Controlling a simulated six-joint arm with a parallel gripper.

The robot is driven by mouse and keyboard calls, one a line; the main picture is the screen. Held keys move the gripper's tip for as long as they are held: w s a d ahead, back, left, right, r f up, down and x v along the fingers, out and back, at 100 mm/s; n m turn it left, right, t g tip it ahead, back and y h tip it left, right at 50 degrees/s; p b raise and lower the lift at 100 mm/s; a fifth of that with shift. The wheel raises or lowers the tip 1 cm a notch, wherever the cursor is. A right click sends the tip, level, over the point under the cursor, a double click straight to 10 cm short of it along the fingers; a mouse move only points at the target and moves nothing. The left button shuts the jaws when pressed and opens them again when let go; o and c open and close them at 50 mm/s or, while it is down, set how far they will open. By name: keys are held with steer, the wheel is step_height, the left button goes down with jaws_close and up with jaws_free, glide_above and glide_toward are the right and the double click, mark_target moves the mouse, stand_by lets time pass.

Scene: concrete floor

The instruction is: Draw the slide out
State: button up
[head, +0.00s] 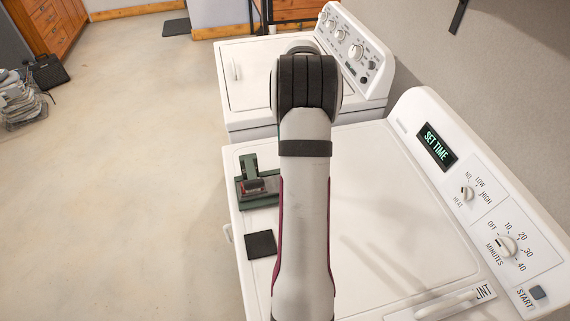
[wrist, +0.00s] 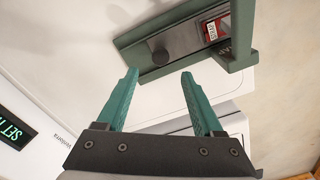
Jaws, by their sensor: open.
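A green frame (wrist: 240,35) holds a grey slide (wrist: 185,38) with a dark round knob (wrist: 160,57) near one end. A small red and white labelled block (wrist: 216,28) sits at the slide's other end, inside the frame. In the head view the green frame (head: 249,163) stands on the white machine's top, partly hidden by my arm. My gripper (wrist: 160,74) is open, its two green fingers apart. In the wrist view the knob appears just beyond the gap between the fingertips; I see no contact. The gripper is hidden behind my arm in the head view.
A flat dark square (head: 261,245) lies on the top of the near white machine (head: 375,185), close to its left edge. A raised control panel (head: 480,190) runs along its right side. A second white machine (head: 250,75) stands behind. Open floor lies left.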

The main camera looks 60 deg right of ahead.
step_height(320, 180, down, 10)
steer(key=shift+r, duration=0.25)
jaws_close()
stand_by(1.3)
